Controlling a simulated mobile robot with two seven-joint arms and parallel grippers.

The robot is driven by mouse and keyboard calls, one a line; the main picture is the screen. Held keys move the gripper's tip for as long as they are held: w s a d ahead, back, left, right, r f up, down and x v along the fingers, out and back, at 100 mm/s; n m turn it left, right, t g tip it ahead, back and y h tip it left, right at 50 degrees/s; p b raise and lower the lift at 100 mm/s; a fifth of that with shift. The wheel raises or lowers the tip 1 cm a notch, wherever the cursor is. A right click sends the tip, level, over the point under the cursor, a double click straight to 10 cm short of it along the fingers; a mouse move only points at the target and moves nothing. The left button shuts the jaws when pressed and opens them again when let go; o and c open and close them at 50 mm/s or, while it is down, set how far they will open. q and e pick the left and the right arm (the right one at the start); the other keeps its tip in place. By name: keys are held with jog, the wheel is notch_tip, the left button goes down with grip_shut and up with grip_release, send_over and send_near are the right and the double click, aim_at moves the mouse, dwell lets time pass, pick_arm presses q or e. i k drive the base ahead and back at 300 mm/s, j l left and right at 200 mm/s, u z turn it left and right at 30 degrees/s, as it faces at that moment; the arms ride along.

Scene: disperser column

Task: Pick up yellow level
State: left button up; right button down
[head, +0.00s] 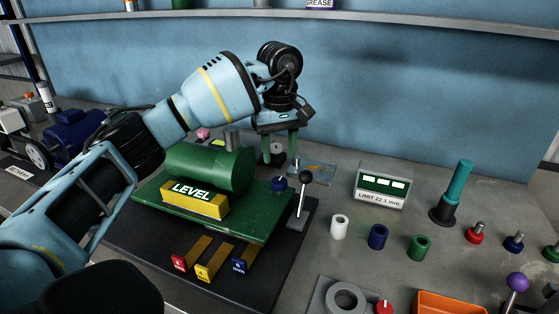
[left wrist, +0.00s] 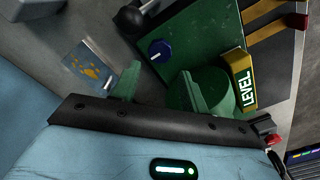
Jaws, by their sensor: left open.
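The yellow level (head: 193,203), a block marked LEVEL, lies on a green base plate (head: 245,228) along the front of a green cylinder (head: 208,168). In the left wrist view the level (left wrist: 240,80) shows at the right, beside the cylinder. My left gripper (head: 279,158) points down behind and to the right of the cylinder, its green fingers apart with nothing held. In the left wrist view the left gripper (left wrist: 155,92) shows its open fingers, and the level lies outside them, to the right. My right gripper is not in view.
A black-knobbed lever (head: 304,190) and a blue knob (head: 279,184) stand at the plate's right side. Red, yellow and blue tabs stick out in front. A limit display (head: 382,185), coloured rings, a teal post (head: 455,190) and an orange bin (head: 450,302) are farther right.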

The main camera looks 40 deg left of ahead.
aim_at(205, 204)
jog(key=k, duration=1)
